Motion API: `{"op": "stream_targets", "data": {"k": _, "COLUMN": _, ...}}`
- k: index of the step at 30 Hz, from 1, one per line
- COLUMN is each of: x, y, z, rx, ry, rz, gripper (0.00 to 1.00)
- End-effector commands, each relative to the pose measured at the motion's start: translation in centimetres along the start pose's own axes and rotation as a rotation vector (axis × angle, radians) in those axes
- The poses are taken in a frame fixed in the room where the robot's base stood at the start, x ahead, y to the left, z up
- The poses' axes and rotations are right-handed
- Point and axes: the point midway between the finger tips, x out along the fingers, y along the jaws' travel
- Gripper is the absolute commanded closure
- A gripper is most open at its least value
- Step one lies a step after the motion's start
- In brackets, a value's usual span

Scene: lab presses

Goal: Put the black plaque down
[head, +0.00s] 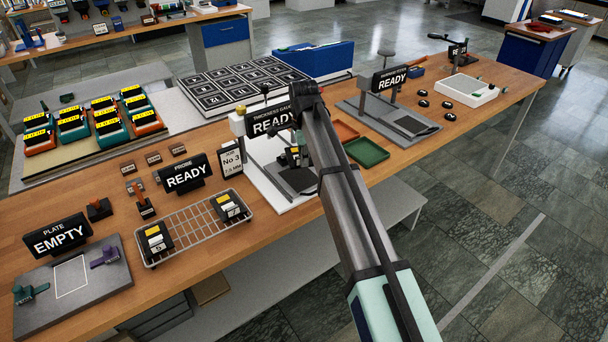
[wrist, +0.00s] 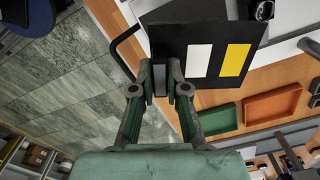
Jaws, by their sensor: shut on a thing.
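The black plaque (wrist: 228,38) bears one white and one yellow block and fills the upper middle of the wrist view. My gripper (wrist: 160,82) is shut at the plaque's lower left edge. The plaque is held close to the camera, with the table and floor showing behind it. In the head view my arm reaches over the middle of the table, beside the thickness gauge's READY sign (head: 268,119). The fingertips are not clear there.
A green tray (head: 366,153) and an orange tray (head: 344,131) lie beside my arm. A wire basket (head: 190,231) with black blocks, a PROBE sign (head: 185,174) and a grey plate (head: 108,290) are at the left. The table's front edge borders open floor.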

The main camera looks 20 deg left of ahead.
Motion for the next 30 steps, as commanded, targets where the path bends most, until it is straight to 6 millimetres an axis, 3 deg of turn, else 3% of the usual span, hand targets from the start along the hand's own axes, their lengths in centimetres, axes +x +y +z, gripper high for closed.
{"op": "stream_targets", "data": {"k": 5, "x": 3.0, "y": 0.1, "z": 0.0, "rx": 0.000, "ry": 0.000, "rz": 0.002, "gripper": 1.00}}
{"op": "stream_targets", "data": {"k": 14, "x": 4.9, "y": 0.1, "z": 0.0, "rx": 0.000, "ry": 0.000, "rz": 0.002, "gripper": 1.00}}
{"op": "stream_targets", "data": {"k": 21, "x": 7.9, "y": 0.1, "z": 0.0, "rx": 0.000, "ry": 0.000, "rz": 0.001, "gripper": 1.00}}
{"op": "stream_targets", "data": {"k": 30, "x": 8.3, "y": 0.0, "z": 0.0, "rx": 0.000, "ry": 0.000, "rz": -0.001, "gripper": 1.00}}
